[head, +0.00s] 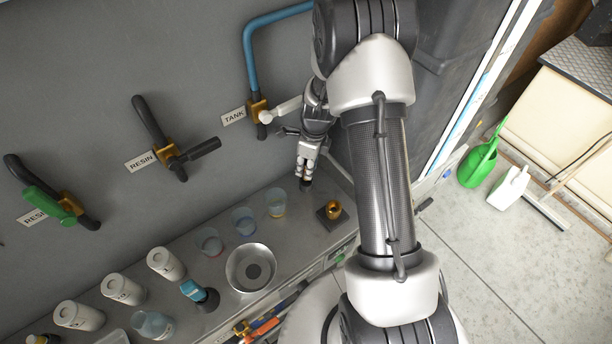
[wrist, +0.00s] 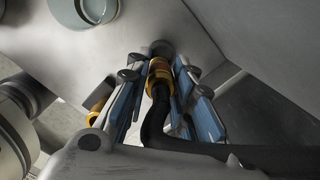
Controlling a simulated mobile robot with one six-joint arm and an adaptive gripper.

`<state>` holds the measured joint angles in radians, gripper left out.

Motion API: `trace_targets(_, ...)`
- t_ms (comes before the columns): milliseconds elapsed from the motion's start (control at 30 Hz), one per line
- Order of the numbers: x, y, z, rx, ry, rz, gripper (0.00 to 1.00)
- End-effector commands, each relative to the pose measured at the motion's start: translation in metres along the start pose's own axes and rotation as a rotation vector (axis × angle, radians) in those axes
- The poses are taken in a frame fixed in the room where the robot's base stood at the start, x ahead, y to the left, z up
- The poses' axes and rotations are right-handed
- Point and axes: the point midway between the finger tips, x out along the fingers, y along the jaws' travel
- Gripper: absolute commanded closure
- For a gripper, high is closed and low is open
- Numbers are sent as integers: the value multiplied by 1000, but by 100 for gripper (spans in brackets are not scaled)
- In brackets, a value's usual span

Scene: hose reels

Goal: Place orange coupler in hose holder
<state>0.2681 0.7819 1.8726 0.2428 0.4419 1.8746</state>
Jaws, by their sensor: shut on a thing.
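The orange coupler (wrist: 159,68) shows in the wrist view as a gold-orange collar on the end of a black hose (wrist: 155,125). My gripper (head: 306,178), with blue finger pads, is shut on it. In the head view my gripper is low above the far right part of the metal counter, and the coupler is mostly hidden. A dark square block with an orange ring (head: 333,211), which looks like the hose holder, stands on the counter just right of and nearer than my gripper. A gold part (wrist: 97,113) shows behind the left finger in the wrist view; its identity is unclear.
Clear cups (head: 276,203) and a metal bowl (head: 251,268) stand left of the block. White canisters (head: 166,264) stand farther left. The TANK valve (head: 258,110) and blue pipe (head: 252,55) are on the wall above. A dark panel is close on the right.

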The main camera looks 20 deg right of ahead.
Motion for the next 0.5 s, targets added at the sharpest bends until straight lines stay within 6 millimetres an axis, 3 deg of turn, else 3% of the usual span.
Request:
trace_targets(167, 11, -2, -1, 0, -2, -4, 100)
trace_targets(400, 51, -2, -5, 0, -2, -4, 100)
trace_targets(500, 54, -4, -3, 0, -3, -5, 100)
